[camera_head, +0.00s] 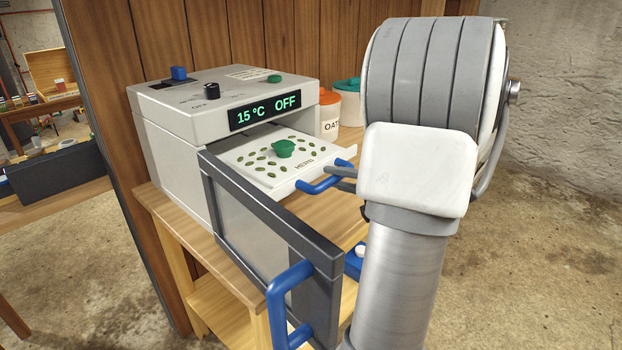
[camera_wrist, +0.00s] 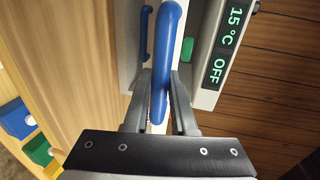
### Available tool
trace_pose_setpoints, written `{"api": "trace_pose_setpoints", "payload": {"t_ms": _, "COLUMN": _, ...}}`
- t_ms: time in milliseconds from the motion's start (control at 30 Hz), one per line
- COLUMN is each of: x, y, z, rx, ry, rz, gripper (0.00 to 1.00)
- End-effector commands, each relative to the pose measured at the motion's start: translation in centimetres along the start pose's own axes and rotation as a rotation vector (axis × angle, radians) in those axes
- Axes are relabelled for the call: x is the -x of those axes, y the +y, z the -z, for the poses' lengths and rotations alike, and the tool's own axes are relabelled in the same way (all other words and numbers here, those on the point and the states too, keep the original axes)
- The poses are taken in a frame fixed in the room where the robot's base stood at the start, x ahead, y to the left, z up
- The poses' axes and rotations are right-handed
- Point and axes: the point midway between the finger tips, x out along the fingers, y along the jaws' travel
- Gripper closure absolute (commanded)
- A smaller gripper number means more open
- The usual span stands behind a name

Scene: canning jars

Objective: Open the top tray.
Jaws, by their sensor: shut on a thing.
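The top tray (camera_head: 260,157) is a pale tray marked HERB with green leaf shapes and a green knob (camera_head: 284,148). It sticks partway out of the white dryer box (camera_head: 185,125), below the display. Its blue handle (camera_head: 318,186) is at its front edge. My gripper (camera_head: 343,179) is shut on this handle. In the wrist view the blue handle (camera_wrist: 168,45) lies between the two fingers of my gripper (camera_wrist: 160,90). My arm hides part of the area at the right.
The dryer's grey-framed door (camera_head: 265,225) with a blue handle (camera_head: 283,300) stands open in front. An orange-lidded jar (camera_head: 330,118) and a green-lidded jar (camera_head: 349,100) stand behind.

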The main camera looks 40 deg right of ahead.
Motion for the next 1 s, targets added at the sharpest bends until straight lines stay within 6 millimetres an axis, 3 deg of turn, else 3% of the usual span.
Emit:
{"api": "trace_pose_setpoints", "payload": {"t_ms": 200, "x": 3.8, "y": 1.0, "z": 0.0, "rx": 0.001, "ry": 0.001, "rz": 0.0, "gripper": 1.0}}
{"api": "trace_pose_setpoints", "payload": {"t_ms": 400, "x": 5.6, "y": 1.3, "z": 0.0, "rx": 0.0, "ry": -0.001, "rz": -0.001, "gripper": 1.0}}
{"api": "trace_pose_setpoints", "payload": {"t_ms": 900, "x": 6.1, "y": 1.3, "z": 0.0, "rx": 0.0, "ry": -0.001, "rz": -0.001, "gripper": 1.0}}
{"api": "trace_pose_setpoints", "payload": {"t_ms": 933, "x": 6.1, "y": 1.3, "z": 0.0, "rx": 0.0, "ry": -0.001, "rz": -0.001, "gripper": 0.7}}
{"api": "trace_pose_setpoints", "payload": {"t_ms": 1000, "x": 6.1, "y": 1.3, "z": 0.0, "rx": 0.0, "ry": -0.001, "rz": -0.001, "gripper": 0.58}}
